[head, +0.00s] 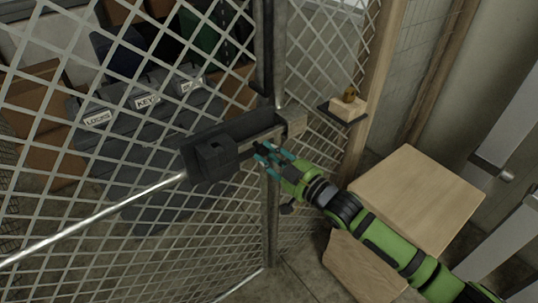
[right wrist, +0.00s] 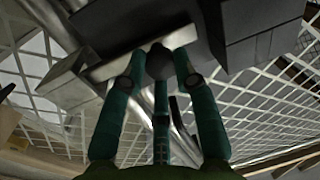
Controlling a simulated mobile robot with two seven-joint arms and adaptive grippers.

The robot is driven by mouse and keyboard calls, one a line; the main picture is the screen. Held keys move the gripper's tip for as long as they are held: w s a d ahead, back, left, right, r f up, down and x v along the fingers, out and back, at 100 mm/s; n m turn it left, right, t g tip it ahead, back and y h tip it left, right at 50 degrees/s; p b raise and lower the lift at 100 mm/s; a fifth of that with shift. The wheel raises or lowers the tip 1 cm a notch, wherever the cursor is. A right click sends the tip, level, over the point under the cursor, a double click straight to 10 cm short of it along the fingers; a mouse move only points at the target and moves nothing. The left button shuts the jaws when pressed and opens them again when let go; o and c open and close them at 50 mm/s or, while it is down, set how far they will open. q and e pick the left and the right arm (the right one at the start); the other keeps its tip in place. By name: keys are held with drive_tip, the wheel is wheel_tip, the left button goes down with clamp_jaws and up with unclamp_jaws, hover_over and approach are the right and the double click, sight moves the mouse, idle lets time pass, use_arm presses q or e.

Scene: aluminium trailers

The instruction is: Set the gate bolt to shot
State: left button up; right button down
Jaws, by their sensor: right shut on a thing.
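The gate bolt is a pale metal bar (head: 262,138) along a dark housing (head: 213,158) on the mesh gate (head: 110,190). A squared metal keeper (head: 292,121) stands at the bar's right end; I cannot tell whether the bar is inside it. My right gripper (head: 266,153) is at the bar from the front right. In the right wrist view its teal fingers (right wrist: 160,75) are closed around a dark round knob (right wrist: 159,61) on the bar (right wrist: 138,54). The keeper (right wrist: 62,88) shows at left there, close to the bar's end. My left gripper is out of view.
A small shelf (head: 341,117) with a wooden block and a brass-coloured item stands right of the keeper. Labelled grey bins (head: 150,120) sit behind the mesh. A silver rod (head: 90,223) slopes to the lower left.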

drive_tip(key=c, duration=0.9)
unclamp_jaws()
drive_tip(key=shift+w+d+r, duration=0.15)
drive_tip(key=shift+c, duration=0.2)
drive_tip(key=shift+w+d, duration=0.1)
drive_tip(key=shift+d+f, duration=0.1)
drive_tip(key=shift+f, duration=0.1)
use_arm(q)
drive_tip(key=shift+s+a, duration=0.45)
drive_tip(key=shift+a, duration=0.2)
use_arm(e)
drive_tip(key=v, duration=1.2)
